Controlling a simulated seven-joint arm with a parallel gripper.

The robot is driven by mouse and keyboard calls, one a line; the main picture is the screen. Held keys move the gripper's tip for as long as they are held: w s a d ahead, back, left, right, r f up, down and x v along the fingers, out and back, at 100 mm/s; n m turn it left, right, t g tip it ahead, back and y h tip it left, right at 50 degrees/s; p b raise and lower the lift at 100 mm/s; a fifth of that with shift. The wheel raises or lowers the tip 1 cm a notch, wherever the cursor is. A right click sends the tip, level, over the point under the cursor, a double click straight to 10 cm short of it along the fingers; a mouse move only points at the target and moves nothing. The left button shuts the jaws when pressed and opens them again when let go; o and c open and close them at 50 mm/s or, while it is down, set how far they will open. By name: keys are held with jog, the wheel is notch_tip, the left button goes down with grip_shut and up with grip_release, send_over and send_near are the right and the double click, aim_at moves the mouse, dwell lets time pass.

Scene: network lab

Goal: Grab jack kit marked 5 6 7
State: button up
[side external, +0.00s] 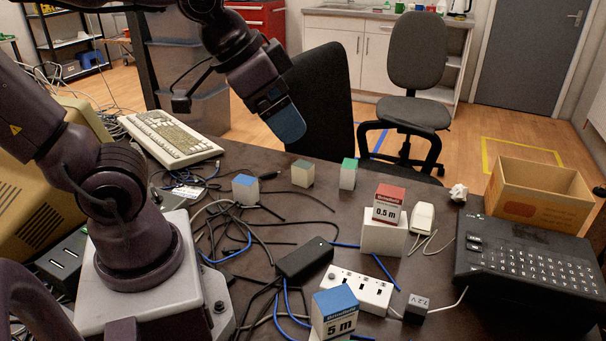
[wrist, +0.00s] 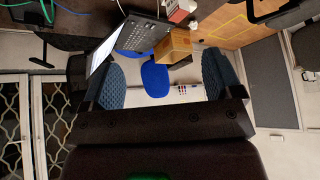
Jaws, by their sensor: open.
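No label reading 5 6 7 can be made out on any box. Three small boxes stand on the dark table with no readable marking in the side external view: a blue-topped one (side external: 245,189), a dark-green-topped one (side external: 302,174) and a green-topped one (side external: 348,175). A red-topped box marked 0.5 m (side external: 388,204) sits on a white block (side external: 383,237). A blue-topped box marked 5 m (side external: 335,314) stands at the front. My gripper (side external: 288,128) is high above the table's back edge, clear of the boxes. In the wrist view its blue fingers (wrist: 165,72) are apart, with nothing between them.
A black power brick (side external: 304,258), a white socket strip (side external: 356,289) and loose cables clutter the table's middle. A 7.2 V block (side external: 416,308) lies at the front. A black keyboard unit (side external: 525,268) and an open cardboard box (side external: 540,195) take up the right. A beige keyboard (side external: 170,138) lies back left.

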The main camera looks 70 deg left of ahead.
jog(key=w+a+f+m+t+y, duration=0.15)
jog(key=w+a+f+m, duration=0.3)
jog(key=w, duration=0.55)
jog(key=m+t+y, duration=0.7)
jog(key=m+y, duration=0.3)
jog(key=m, duration=1.3)
send_over(299, 169)
jog(key=v, duration=0.6)
notch_tip(299, 169, down, 20)
jog(key=shift+h, duration=0.25)
jog(key=f, duration=0.6)
jog(key=shift+w+a+f, duration=0.15)
jog(key=shift+a+f, duration=0.1)
jog(key=shift+x, duration=0.85)
jog(key=shift+f+x, duration=0.1)
jog(key=shift+x, duration=1.35)
jog(key=shift+f+x, duration=0.15)
jog(key=shift+x, duration=1.3)
jog(key=c, duration=1.1)
jog(key=shift+o, duration=0.2)
jog(key=shift+r, duration=0.1)
